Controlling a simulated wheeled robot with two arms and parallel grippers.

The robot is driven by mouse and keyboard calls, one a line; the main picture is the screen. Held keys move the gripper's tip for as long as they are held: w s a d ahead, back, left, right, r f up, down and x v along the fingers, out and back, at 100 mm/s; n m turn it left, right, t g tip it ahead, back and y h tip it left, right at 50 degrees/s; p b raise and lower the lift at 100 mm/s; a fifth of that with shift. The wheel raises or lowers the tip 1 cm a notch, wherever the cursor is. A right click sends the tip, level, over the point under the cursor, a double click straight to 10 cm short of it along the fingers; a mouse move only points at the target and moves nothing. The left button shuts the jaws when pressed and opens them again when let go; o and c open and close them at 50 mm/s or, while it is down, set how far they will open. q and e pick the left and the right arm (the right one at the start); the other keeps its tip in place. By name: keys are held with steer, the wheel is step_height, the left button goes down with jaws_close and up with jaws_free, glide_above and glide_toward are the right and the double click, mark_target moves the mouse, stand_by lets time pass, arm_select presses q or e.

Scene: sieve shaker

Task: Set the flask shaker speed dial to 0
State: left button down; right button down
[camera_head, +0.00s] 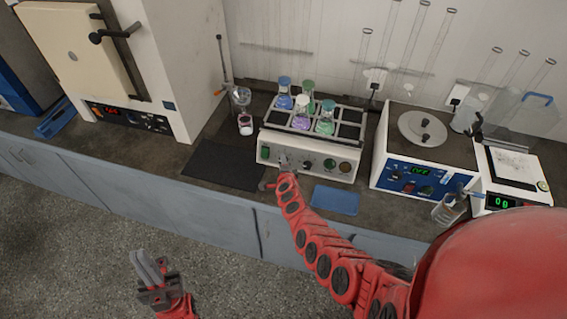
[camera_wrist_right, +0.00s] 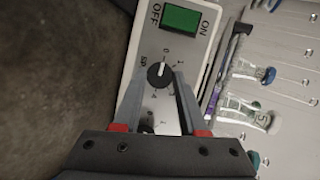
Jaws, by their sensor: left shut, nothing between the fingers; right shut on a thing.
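The flask shaker (camera_head: 345,168) is a white box in the middle of the bench, with a flask rack on top. Its black speed dial (camera_wrist_right: 158,75) shows in the right wrist view, below a green ON/OFF switch (camera_wrist_right: 181,18), with printed marks around it. A white line on the dial points roughly towards the 0 mark, but its exact angle is hard to tell. My right gripper (camera_wrist_right: 161,80) is at the front panel with its fingertips shut on either side of the dial; in the head view it hides part of the panel. My left gripper (camera_head: 150,268) is shut and empty, above the floor.
Several flasks with coloured liquid stand on the shaker. A dark mat (camera_head: 222,165) lies to its left and a blue tray (camera_head: 335,200) in front. A hotplate-like device (camera_head: 425,150) stands to the right, a balance (camera_head: 515,165) beyond it. An oven (camera_head: 140,70) stands at the left.

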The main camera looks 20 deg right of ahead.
steer(key=shift+c, duration=2.2)
jaws_free()
steer(key=shift+a, duration=0.1)
steer(key=shift+s+r+p, duration=0.15)
steer(key=shift+s+p, duration=0.35)
steer(key=p+v, duration=0.2)
steer(key=v, duration=1.4)
steer(key=shift+r, duration=0.15)
steer(key=shift+s+a, duration=0.1)
steer(key=shift+s, duration=0.05)
